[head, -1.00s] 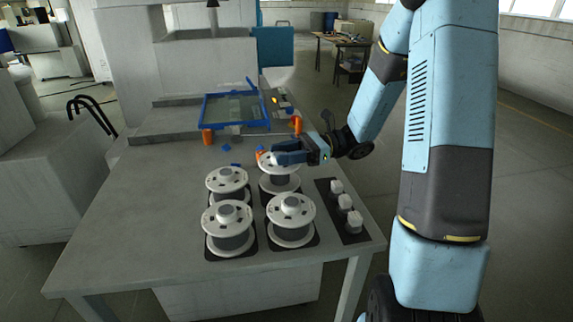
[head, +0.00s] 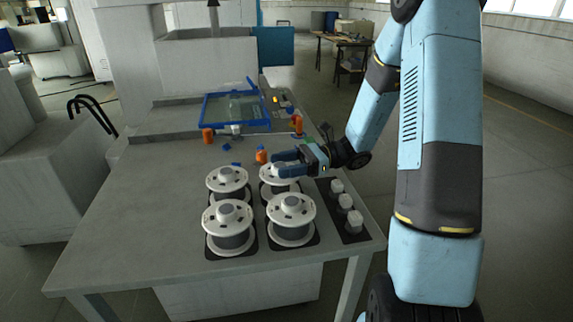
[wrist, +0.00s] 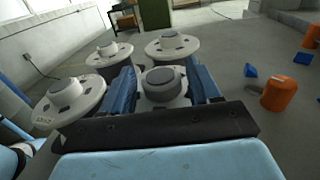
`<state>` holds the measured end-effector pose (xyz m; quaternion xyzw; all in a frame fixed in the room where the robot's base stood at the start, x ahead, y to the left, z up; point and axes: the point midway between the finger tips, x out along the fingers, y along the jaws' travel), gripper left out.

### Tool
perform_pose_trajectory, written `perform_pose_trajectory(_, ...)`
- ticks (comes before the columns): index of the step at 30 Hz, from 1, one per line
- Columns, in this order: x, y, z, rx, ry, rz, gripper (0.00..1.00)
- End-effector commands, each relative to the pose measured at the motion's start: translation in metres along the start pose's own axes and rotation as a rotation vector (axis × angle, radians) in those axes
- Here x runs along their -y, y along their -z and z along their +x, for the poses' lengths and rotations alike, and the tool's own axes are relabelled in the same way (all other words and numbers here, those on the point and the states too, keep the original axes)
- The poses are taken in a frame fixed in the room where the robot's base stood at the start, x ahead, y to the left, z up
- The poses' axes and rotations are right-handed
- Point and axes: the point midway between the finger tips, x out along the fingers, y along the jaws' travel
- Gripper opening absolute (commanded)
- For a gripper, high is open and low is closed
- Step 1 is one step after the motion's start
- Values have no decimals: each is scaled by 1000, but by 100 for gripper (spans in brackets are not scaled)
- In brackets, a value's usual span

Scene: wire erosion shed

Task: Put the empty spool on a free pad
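Several white-flanged spools stand upright on dark pads on the grey bench: front left (head: 229,232), front right (head: 290,220), back left (head: 226,184) and back right (head: 279,187). The front two show grey cores; I cannot tell which spool is empty. My gripper (head: 288,164) is at the top of the back right spool. In the wrist view the raised hub of that spool (wrist: 164,84) sits between the spread blue fingers (wrist: 163,88), and its lower part is hidden. The fingers look open beside the hub. No bare pad is clearly visible.
A dark strip (head: 357,237) with small white blocks (head: 346,201) lies right of the spools. Orange cylinders (head: 262,157) and small blue pieces (head: 226,147) lie behind them, before a blue-framed panel (head: 236,109). The bench's left side is clear.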

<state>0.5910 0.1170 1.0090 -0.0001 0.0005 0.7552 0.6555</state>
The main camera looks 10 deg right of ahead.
Motion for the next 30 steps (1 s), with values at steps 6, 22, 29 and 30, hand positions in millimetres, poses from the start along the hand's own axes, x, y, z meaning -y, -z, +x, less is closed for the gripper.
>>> perform_pose_trajectory(6, 0, 0, 0, 0, 1, 0, 72)
perform_pose_trajectory(22, 0, -2, -53, 0, 5, 0, 72)
perform_pose_trajectory(29, 0, -2, -95, 0, 4, 0, 72)
perform_pose_trajectory(30, 0, -2, -100, 0, 4, 0, 72)
